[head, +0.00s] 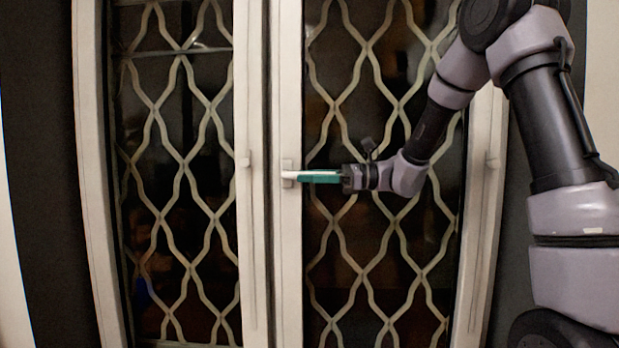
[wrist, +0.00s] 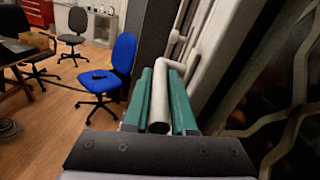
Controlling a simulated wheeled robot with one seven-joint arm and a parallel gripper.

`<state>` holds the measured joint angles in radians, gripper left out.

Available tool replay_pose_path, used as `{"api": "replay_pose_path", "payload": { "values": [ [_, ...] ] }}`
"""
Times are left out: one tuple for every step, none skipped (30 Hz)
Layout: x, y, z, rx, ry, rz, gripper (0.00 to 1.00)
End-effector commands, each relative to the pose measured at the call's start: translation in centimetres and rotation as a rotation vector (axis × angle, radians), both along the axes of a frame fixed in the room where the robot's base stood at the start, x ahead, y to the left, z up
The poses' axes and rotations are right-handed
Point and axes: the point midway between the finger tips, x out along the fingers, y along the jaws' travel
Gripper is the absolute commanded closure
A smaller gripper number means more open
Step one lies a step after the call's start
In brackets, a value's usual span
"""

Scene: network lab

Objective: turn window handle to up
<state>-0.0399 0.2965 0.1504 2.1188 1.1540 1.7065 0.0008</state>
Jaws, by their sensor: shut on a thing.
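The white window handle (head: 289,174) sits on the middle frame of the window in the head view. Its lever lies about level, pointing right from its base plate. My gripper (head: 306,176) comes in from the right with green fingers, shut on the lever. In the wrist view the handle (wrist: 159,100) runs between the two green fingers of my gripper (wrist: 163,72), its rounded end toward the camera. The fingers hide part of the lever in the head view.
A wavy metal grille (head: 345,115) covers the dark glass close behind my gripper. The left window sash (head: 250,250) stands beside the handle. In the wrist view a blue office chair (wrist: 118,70) stands on the wooden floor (wrist: 70,120), left of my gripper.

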Motion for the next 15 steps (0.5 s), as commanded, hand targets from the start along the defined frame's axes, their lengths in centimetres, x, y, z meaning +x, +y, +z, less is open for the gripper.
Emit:
{"api": "replay_pose_path", "payload": {
  "values": [
    [0.0, -0.04, -0.09, -0.002, 0.001, 0.0, 1.0],
    [0.0, -0.05, -0.09, -0.002, 0.001, 0.0, 1.0],
    [0.0, -0.05, -0.09, -0.002, 0.001, 0.0, 1.0],
    [-0.01, -0.05, -0.09, -0.002, 0.001, 0.0, 1.0],
    [0.0, -0.05, -0.1, -0.002, 0.001, 0.0, 1.0],
    [0.0, -0.05, -0.1, -0.002, 0.001, 0.0, 1.0],
    [0.0, -0.05, -0.1, -0.002, 0.001, 0.0, 1.0],
    [0.0, -0.05, -0.09, -0.003, 0.001, -0.001, 1.0],
    [0.0, -0.05, -0.08, -0.004, 0.0, 0.0, 1.0],
    [-0.01, -0.05, -0.07, -0.006, 0.0, 0.0, 1.0],
    [0.0, -0.05, -0.04, -0.008, 0.0, 0.0, 1.0],
    [0.0, -0.05, -0.01, -0.014, -0.001, 0.0, 1.0],
    [0.0, -0.05, 0.03, -0.02, -0.001, 0.0, 1.0],
    [0.01, -0.05, 0.08, -0.027, -0.001, 0.0, 1.0],
    [0.01, -0.05, 0.19, -0.039, -0.001, -0.001, 1.0]
  ]
}}
